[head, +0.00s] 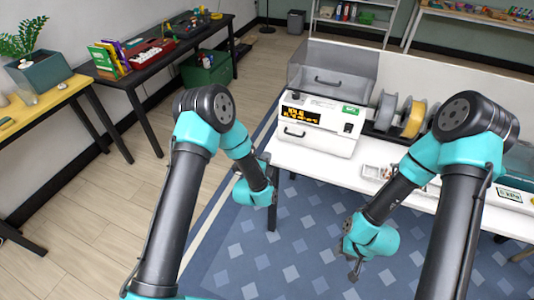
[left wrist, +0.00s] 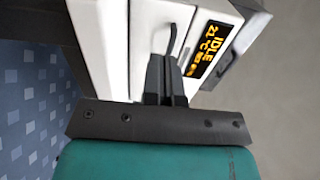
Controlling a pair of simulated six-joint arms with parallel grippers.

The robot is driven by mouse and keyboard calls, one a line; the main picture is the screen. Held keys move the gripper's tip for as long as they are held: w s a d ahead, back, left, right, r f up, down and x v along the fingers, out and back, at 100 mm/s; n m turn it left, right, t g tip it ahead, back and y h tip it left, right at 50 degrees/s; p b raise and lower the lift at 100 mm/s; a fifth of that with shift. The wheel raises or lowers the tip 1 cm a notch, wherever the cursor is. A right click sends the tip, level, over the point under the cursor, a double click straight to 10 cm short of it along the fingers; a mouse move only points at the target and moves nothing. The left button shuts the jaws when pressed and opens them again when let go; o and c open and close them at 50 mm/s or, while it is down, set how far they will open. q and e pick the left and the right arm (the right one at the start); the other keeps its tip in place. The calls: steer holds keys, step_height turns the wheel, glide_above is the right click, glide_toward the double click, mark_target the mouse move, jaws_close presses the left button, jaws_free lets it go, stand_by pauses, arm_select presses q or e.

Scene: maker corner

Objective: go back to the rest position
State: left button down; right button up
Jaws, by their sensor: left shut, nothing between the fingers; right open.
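My left gripper (left wrist: 165,78) is shut and empty in the left wrist view, with its two dark fingers together. They point towards the white machine (left wrist: 145,40) and overlap its drawer handle in the picture; I cannot tell whether they touch it. In the head view my left wrist and gripper (head: 265,157) hang just left of the machine (head: 318,137), and the fingers are hard to make out. My right gripper (head: 354,268) is low over the patterned rug, in front of the white table, open, with nothing visible in it.
The machine, its display lit, stands on the white table (head: 300,162), with filament spools (head: 413,118) to its right. A small tray (head: 376,173) lies near the table's front edge. A black side table (head: 150,62) stands back left. The blue rug (head: 300,255) in front is clear.

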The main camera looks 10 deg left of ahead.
arm_select(q)
steer(key=s+a+f+n+g+y, duration=0.1)
steer(key=s+a+f+n+g, duration=0.75)
steer(key=s+n, duration=0.3)
steer(key=s+a+f+n+g, duration=0.1)
steer(key=s+a+n+g, duration=0.2)
steer(key=s, duration=0.6)
steer(key=s+a+f+n+g, duration=0.1)
steer(key=s+a+n+g, duration=0.2)
steer(key=s+n+g, duration=0.2)
steer(key=s+n, duration=0.3)
steer(key=s, duration=0.2)
steer(key=shift+s+a+f, duration=0.15)
steer(key=shift+f, duration=0.15)
